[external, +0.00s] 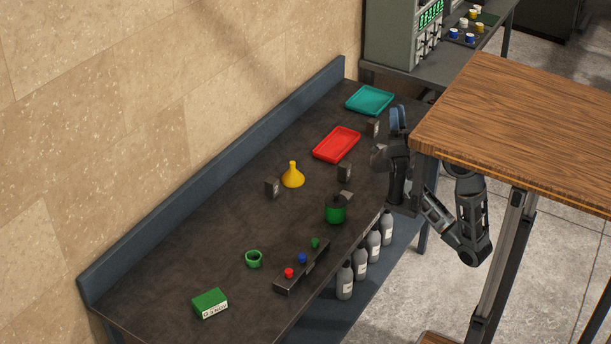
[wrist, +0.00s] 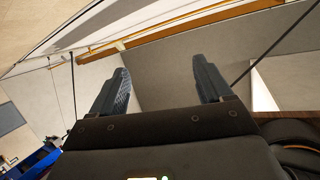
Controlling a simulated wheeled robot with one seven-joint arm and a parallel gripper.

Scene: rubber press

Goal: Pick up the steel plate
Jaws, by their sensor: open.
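I cannot make out a steel plate in either view. My gripper (external: 397,118) is at the far right part of the dark workbench (external: 205,245), beside the wooden tabletop, with its fingers pointing upward. In the wrist view my gripper (wrist: 167,85) is open, with a wide empty gap between its two ribbed fingers. That view shows walls and ceiling behind the fingers and no bench objects.
A red tray (external: 336,144) and a teal tray (external: 370,100) lie near my gripper. The raised wooden table (external: 530,120) partly blocks the right side.

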